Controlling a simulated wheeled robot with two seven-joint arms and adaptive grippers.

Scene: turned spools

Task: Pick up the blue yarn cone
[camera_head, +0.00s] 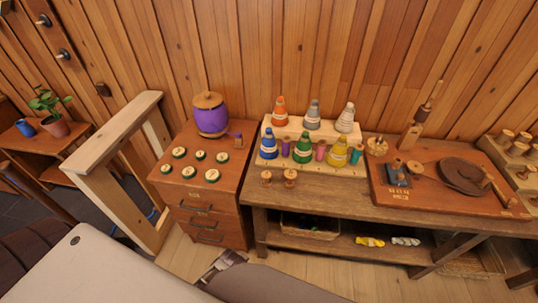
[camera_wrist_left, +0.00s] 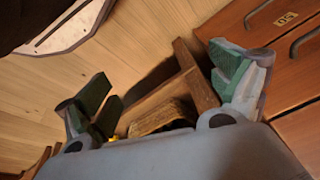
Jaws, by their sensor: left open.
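The blue yarn cone (camera_head: 268,145) stands upright with a pale band at the left end of the front row of the light wooden rack (camera_head: 298,162). A green cone (camera_head: 302,148) and a yellow cone (camera_head: 337,153) stand to its right. My left gripper (camera_head: 221,262) is low in front of the drawer cabinet, well below and nearer than the blue cone. In the left wrist view my left gripper (camera_wrist_left: 163,84) is open, with nothing between its green-padded fingers. The blue cone is not seen in that view. My right gripper is not in view.
The drawer cabinet (camera_head: 213,222) holds a purple yarn spool (camera_head: 211,118) and several labelled discs. Orange, grey and white cones fill the rack's back row. Coloured small spools stand between the front cones. Two wooden spools (camera_head: 290,178) stand before the rack. A winder board (camera_head: 420,198) lies right.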

